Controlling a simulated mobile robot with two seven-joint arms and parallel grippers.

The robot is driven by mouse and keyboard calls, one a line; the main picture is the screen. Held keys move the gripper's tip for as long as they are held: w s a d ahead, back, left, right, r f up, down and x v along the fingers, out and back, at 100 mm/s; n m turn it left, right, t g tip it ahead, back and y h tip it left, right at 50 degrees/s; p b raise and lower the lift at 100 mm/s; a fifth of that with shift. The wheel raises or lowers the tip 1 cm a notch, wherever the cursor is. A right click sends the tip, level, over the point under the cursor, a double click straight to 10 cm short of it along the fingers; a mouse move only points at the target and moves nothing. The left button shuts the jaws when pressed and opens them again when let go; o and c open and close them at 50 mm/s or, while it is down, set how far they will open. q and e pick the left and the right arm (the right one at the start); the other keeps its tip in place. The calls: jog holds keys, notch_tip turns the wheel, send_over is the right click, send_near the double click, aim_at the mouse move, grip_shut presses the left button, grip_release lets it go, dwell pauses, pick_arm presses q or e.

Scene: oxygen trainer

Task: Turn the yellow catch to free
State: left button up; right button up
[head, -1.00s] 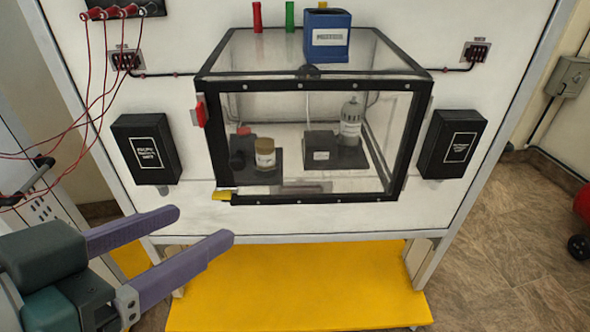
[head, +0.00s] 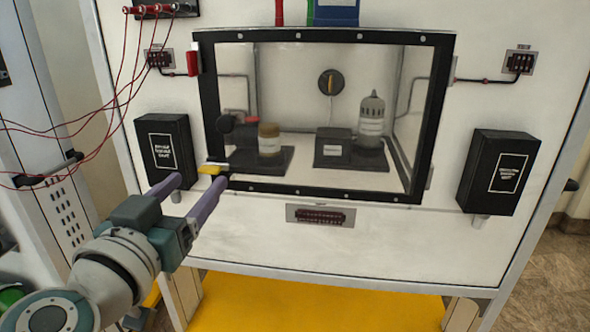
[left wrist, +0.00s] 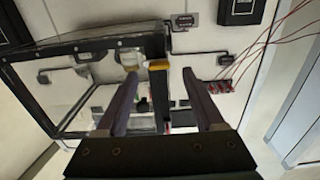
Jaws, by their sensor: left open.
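The yellow catch (head: 212,168) sits at the lower left corner of the black-framed clear box (head: 320,191). In the left wrist view the catch (left wrist: 158,65) shows between my fingers, near the tips. My left gripper (head: 200,180) is open, one finger to each side of the catch in the picture. The purple fingers look apart from the catch, though the right finger partly overlaps the box corner in the head view. It also shows in the left wrist view (left wrist: 159,75). My right gripper is not in view.
A red block (head: 193,60) is at the box's upper left edge. Black boxes (head: 167,148) and (head: 498,170) flank it on the white panel. Red cables (head: 100,110) hang at the left. A dark connector strip (head: 320,215) is below the box.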

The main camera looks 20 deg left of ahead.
aim_at(207, 173)
pick_arm(q)
jog(key=shift+x, duration=1.65)
jog(key=shift+c, duration=0.2)
jog(key=shift+d, duration=0.1)
grip_shut()
